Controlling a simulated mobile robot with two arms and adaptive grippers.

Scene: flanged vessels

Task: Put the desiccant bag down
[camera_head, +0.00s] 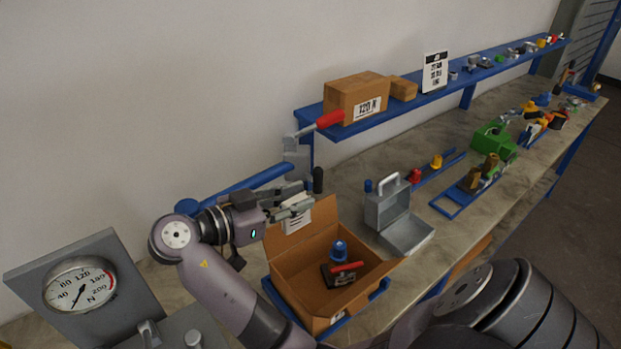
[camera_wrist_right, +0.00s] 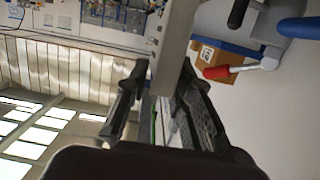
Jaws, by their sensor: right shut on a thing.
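My right gripper (camera_head: 298,200) is above the back flap of an open cardboard box (camera_head: 297,256), pointing right. It is shut on a thin white packet with printed lines, which I take to be the desiccant bag (camera_head: 297,217). The bag hangs below the fingers, close in front of the flap; whether it touches the flap I cannot tell. In the right wrist view the fingers (camera_wrist_right: 165,100) close around a thin pale edge with a little green. My left gripper is not in view.
A blue-capped item (camera_head: 338,249) and a red-handled item (camera_head: 345,270) are inside the box. A grey open case (camera_head: 388,210) stands right of it. A red-handled lever (camera_head: 328,120) rises behind. A dial gauge (camera_head: 80,287) is at left. A shelf (camera_head: 440,96) runs along the wall.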

